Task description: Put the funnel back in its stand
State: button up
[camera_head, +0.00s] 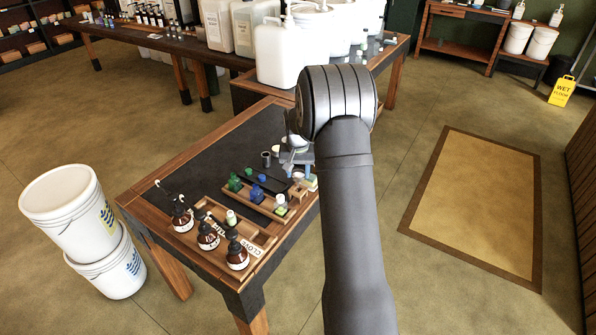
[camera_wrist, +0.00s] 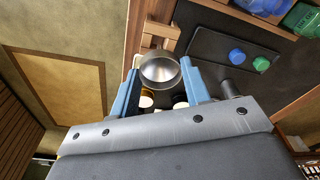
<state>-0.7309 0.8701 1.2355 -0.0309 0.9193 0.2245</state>
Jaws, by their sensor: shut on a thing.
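My gripper (camera_wrist: 160,84) has its two blue fingers shut on a shiny metal funnel (camera_wrist: 159,70), whose wide round mouth faces the wrist camera. Its spout is hidden. In the head view my gripper (camera_head: 297,158) is above the right side of the dark-topped table, partly hidden by my arm. A small light wooden piece (camera_wrist: 160,36), which looks like the funnel's stand, is just beyond the funnel in the wrist view. It also shows in the head view (camera_head: 297,191), close to my gripper. I cannot tell whether the funnel touches it.
A wooden tray (camera_head: 243,195) with small bottles stands left of my gripper. Brown pump bottles (camera_head: 208,233) stand in a front tray. A dark tray (camera_wrist: 225,45) holds green and blue caps (camera_wrist: 261,63). White jugs (camera_head: 277,50) stand behind. The table's left rear is clear.

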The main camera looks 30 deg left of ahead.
jog(key=shift+f, duration=0.2)
jog(key=shift+f, duration=1.3)
jog(key=shift+f, duration=0.7)
jog(key=o, duration=0.9)
jog(key=shift+r, duration=0.1)
jog(key=shift+r, duration=3.5)
jog(key=shift+f, duration=0.1)
